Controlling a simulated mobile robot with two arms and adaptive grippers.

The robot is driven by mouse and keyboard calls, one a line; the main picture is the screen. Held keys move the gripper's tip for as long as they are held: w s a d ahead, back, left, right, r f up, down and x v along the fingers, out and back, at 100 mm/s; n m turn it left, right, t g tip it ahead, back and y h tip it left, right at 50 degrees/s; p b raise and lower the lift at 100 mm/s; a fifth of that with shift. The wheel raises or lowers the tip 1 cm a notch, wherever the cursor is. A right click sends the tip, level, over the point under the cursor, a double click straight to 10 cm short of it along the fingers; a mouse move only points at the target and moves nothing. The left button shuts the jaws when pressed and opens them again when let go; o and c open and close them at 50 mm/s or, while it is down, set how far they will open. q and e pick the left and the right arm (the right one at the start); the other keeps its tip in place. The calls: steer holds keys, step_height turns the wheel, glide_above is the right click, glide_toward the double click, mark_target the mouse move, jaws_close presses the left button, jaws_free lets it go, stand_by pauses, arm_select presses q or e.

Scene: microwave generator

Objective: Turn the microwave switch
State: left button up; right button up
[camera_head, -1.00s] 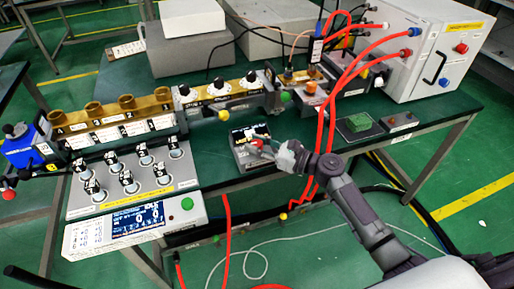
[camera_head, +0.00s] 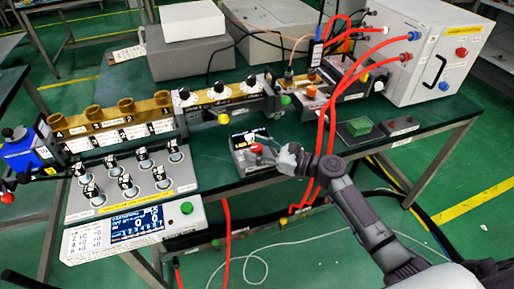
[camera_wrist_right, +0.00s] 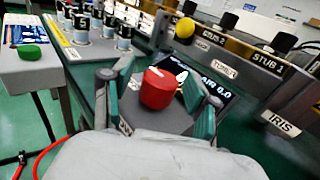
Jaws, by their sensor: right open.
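The switch is a red knob (camera_wrist_right: 158,88) with a white mark on its top, on a small grey box with a dark display (camera_wrist_right: 205,88). In the head view the red knob (camera_head: 256,148) shows on the box (camera_head: 243,158) at the table's front edge. My right gripper (camera_head: 266,148) reaches it from the right. In the right wrist view the open fingers (camera_wrist_right: 160,100) stand on either side of the knob, with gaps visible between them and it. Whether any finger touches is not clear. My left gripper does not show.
A grey panel with several knobs (camera_head: 130,180) and a display unit (camera_head: 135,230) lie to the left. Red hoses (camera_head: 322,120) hang behind my right arm. A white cabinet (camera_head: 425,55) stands at the back right.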

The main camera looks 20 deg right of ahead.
steer(key=v, duration=1.2)
